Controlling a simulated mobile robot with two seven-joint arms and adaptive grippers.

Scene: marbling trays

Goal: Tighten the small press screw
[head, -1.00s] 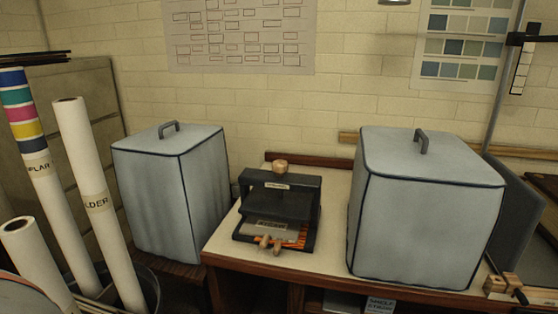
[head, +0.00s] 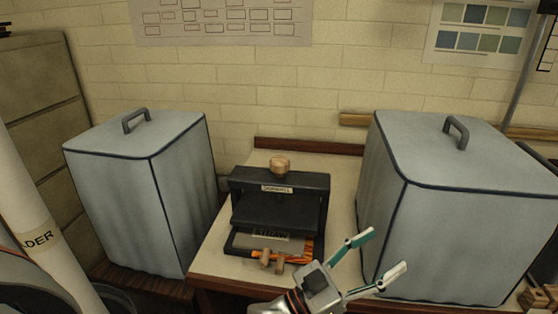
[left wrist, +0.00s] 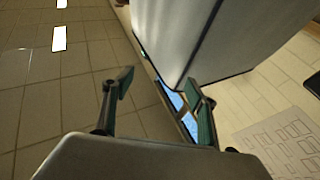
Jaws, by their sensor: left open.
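The small black press (head: 300,212) stands on the bench between two grey covered boxes. A round wooden knob (head: 280,165) on its top bar looks like the press screw's head. My left gripper (head: 375,257) is open and empty, in front and to the right of the press, apart from the knob. Its two spread fingers also show in the left wrist view, where the press is not visible. My right gripper is out of view.
The right covered box (head: 440,215) stands close behind my left gripper, and the left covered box (head: 150,195) stands left of the press. A white roll (head: 30,215) is at far left. Space above the knob is clear.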

